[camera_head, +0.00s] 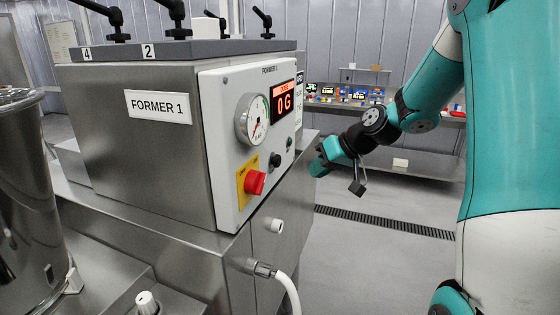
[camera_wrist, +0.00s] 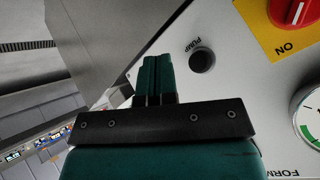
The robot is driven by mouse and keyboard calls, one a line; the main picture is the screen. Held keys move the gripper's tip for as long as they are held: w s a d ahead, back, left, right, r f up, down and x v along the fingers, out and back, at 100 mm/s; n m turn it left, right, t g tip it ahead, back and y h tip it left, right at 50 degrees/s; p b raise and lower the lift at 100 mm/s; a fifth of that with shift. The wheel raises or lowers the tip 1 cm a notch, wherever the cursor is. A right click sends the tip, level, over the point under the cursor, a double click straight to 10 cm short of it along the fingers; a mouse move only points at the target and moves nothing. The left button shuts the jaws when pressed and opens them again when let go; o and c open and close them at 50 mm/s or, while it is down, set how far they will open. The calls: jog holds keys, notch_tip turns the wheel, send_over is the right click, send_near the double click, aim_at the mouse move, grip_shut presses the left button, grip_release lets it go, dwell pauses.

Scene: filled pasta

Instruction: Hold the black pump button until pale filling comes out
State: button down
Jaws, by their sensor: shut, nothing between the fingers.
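The black pump button (camera_head: 275,160) is on the pale front panel (camera_head: 222,140) of the machine marked FORMER 1, above and right of the red switch. In the wrist view the button (camera_wrist: 201,60), labelled PUMP, shows just right of my fingertips. My gripper (camera_head: 320,166) is to the right of the panel in the head view. In the wrist view its green fingers (camera_wrist: 155,62) are shut together and empty, beside the button. I cannot tell how far the fingertips are from the panel. No pale filling shows in either view.
A red rotary switch (camera_head: 255,182) on a yellow plate, a round gauge (camera_head: 252,119) and a red display (camera_head: 284,101) reading 0 G share the panel. A white hose (camera_head: 289,289) leaves the machine below. Open floor (camera_head: 385,255) lies to the right.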

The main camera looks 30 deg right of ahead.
aim_at(278, 161)
jog(key=w+a, duration=0.3)
jog(key=w, duration=0.1)
jog(key=shift+w+a, duration=0.4)
jog(key=shift+w, duration=0.1)
dwell(1.8)
jog(key=shift+w+a, duration=0.2)
jog(key=shift+a, duration=0.05)
jog(key=shift+w+a, duration=0.25)
jog(key=shift+w, duration=0.05)
dwell(4.8)
